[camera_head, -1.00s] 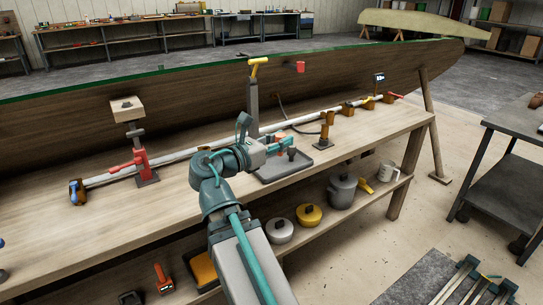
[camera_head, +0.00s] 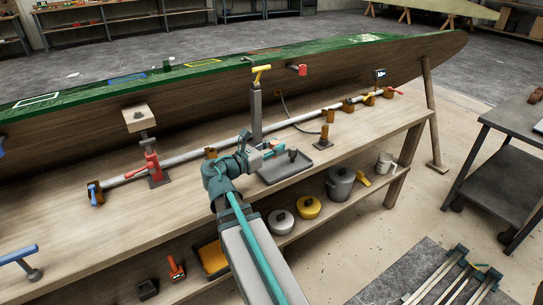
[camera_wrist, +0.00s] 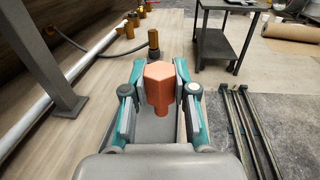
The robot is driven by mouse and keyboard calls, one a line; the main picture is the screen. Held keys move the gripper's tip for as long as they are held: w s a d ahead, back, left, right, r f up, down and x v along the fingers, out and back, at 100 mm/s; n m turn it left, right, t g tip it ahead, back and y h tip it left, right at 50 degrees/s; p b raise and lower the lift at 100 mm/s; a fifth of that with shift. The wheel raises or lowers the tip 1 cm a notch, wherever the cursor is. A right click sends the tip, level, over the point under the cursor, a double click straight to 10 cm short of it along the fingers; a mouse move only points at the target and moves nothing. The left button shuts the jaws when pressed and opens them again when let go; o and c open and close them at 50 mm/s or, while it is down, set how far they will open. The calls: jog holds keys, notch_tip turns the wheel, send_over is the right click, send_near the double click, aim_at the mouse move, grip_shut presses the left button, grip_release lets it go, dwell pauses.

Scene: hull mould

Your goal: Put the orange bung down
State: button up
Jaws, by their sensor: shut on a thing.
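The orange bung (camera_wrist: 158,85), a hexagonal head with a narrower stem below, is between the two fingers of my gripper (camera_wrist: 158,80) in the wrist view. My gripper is shut on it and holds it upright. In the head view my gripper (camera_head: 272,150) is over the bench, at the back left of a shallow grey tray (camera_head: 268,179). The bung is mostly hidden by the fingers there. A small dark piece (camera_head: 292,156) shows at the tray.
A grey post (camera_head: 256,112) with a yellow handle rises just behind my gripper. A long pale pipe (camera_head: 312,116) runs along the bench (camera_head: 365,135) in front of the dark hull. A brown fitting (camera_head: 323,138) stands right of the tray. Bare bench lies farther right.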

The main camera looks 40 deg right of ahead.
jog(key=w+f, duration=0.1)
jog(key=w+d+f, duration=0.1)
jog(key=f, duration=0.1)
jog(key=w+f, duration=0.1)
jog(key=shift+w+d+f+b, duration=0.15)
jog(key=shift+d+f+b, duration=0.2)
jog(key=shift+f+b, duration=0.4)
jog(key=shift+f, duration=1.2)
jog(key=shift+f, duration=0.15)
jog(key=o, duration=0.9)
jog(key=shift+o, duration=0.2)
jog(key=shift+r, duration=0.2)
jog(key=a+p, duration=0.1)
jog(key=a, duration=1.1)
jog(key=shift+d, duration=0.1)
